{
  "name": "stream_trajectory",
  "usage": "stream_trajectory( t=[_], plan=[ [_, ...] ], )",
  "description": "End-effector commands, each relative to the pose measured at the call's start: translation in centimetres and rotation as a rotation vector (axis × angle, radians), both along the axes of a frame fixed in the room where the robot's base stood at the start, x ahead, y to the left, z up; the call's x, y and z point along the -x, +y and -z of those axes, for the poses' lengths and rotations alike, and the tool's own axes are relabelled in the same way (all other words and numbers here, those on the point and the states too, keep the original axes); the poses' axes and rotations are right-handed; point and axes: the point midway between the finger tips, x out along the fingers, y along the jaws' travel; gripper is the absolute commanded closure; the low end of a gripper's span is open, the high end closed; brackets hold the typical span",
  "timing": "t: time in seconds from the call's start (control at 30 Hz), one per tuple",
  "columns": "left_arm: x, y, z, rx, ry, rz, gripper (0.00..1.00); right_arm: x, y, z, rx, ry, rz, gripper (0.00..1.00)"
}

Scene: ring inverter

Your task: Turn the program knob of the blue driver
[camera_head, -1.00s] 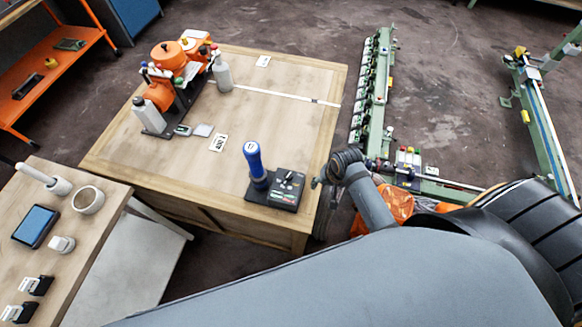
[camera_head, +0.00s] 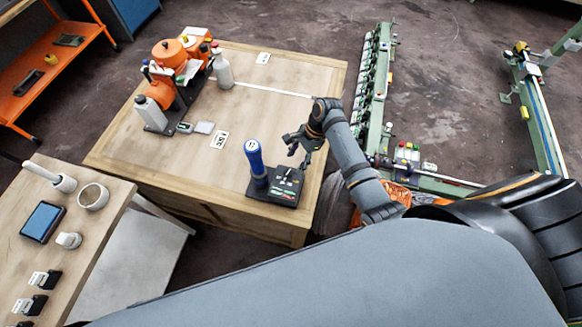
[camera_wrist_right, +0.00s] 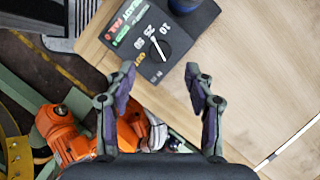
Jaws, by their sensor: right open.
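The blue driver (camera_head: 254,160) stands upright in its black control base (camera_head: 269,191) near the front edge of the wooden table. The base also shows at the top of the right wrist view (camera_wrist_right: 150,45), with green display text and a dial of printed numbers. The program knob (camera_wrist_right: 158,48) is a dark round knob with a white pointer line. My right gripper (camera_head: 296,146) is open and empty above the table, just behind and over the knob side of the base. In the wrist view its two fingers (camera_wrist_right: 162,88) are spread below the knob, apart from it. My left gripper is not in view.
A small printed card (camera_head: 219,139) lies mid-table. A green conveyor (camera_head: 374,95) runs to the right.

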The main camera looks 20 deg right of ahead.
Motion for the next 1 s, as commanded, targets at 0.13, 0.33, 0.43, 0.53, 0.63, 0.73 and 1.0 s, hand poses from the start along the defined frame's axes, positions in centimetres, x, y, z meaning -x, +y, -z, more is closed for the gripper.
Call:
stream_trajectory(
  t=[0.13, 0.33, 0.43, 0.53, 0.63, 0.73, 1.0],
  plan=[
    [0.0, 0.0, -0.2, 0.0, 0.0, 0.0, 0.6, 0.2, 1.3, 2.8, -0.002, 0.003, -0.001, 0.46],
    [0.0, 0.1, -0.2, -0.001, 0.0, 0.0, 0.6, 0.3, 2.1, 4.9, 0.0, 0.0, -0.001, 0.46],
    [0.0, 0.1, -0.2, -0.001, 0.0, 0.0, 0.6, 0.3, 2.2, 5.3, 0.001, -0.001, -0.002, 0.46],
    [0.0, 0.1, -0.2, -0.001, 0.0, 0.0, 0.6, 0.3, 2.2, 5.3, 0.001, -0.001, -0.002, 0.46],
    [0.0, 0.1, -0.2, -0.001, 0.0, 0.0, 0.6, 0.3, 2.2, 5.3, 0.001, -0.001, -0.002, 0.46],
    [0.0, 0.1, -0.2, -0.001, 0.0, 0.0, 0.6, 0.3, 2.2, 5.3, 0.001, -0.001, -0.002, 0.58],
    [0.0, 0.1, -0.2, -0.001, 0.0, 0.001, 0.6, 0.3, 2.2, 5.3, 0.001, 0.0, -0.001, 0.95]
  ],
)
